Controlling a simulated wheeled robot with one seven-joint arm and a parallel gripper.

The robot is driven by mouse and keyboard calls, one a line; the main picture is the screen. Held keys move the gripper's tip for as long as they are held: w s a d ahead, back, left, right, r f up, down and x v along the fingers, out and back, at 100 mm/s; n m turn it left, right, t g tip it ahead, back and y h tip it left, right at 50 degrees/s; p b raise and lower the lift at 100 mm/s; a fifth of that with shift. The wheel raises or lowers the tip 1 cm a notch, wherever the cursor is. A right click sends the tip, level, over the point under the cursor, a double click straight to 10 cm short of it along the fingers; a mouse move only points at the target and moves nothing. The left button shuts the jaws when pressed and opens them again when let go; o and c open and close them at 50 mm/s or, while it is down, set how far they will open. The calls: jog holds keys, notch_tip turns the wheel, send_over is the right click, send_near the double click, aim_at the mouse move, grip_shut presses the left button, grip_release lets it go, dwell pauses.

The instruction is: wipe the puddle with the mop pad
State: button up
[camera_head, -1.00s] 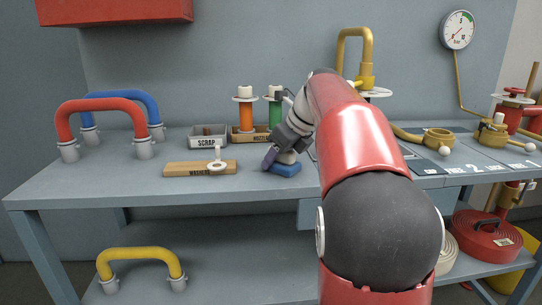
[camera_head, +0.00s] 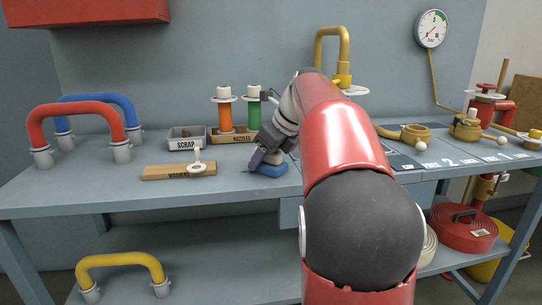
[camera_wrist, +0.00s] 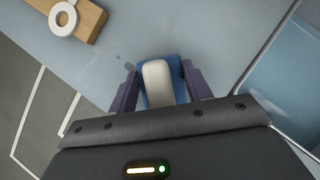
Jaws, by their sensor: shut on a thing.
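The mop pad is a blue block with a pale rounded handle; it sits on the grey bench top in the head view (camera_head: 268,170) and shows in the wrist view (camera_wrist: 157,80). My gripper (camera_head: 262,157) is shut on its handle, with a purple finger on each side in the wrist view (camera_wrist: 157,90). The pad looks flat on the bench or very close to it. A few small dark wet-looking spots, perhaps the puddle (camera_wrist: 128,68), lie just beyond the pad's left corner in the wrist view. Any liquid under the pad is hidden.
A wooden washer board (camera_head: 180,171) with a white ring lies left of the pad. Behind are the scrap tray (camera_head: 186,144) and nozzle rack (camera_head: 231,138). Red (camera_head: 75,108) and blue pipes stand further left. The bench's front edge is close to the pad.

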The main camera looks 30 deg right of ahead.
aim_at(237, 168)
jog(key=shift+w+a, duration=0.4)
jog(key=shift+a, duration=0.95)
jog(key=shift+w+a, duration=0.35)
jog(key=shift+a, duration=1.05)
jog(key=shift+w+a, duration=0.4)
jog(key=shift+a, duration=0.95)
jog(key=shift+s+d+f, duration=0.1)
jog(key=shift+s+d, duration=0.15)
jog(key=shift+d, duration=0.6)
jog(key=shift+s+d, duration=0.2)
jog(key=shift+d, duration=0.6)
jog(key=shift+s+d, duration=0.3)
jog(key=shift+d, duration=0.85)
jog(key=shift+s+d, duration=0.35)
jog(key=shift+d, duration=0.8)
jog(key=shift+s+d, duration=0.3)
jog(key=shift+d, duration=0.85)
jog(key=shift+r, duration=0.25)
jog(key=shift+r, duration=2.9)
jog(key=shift+r, duration=1.5)
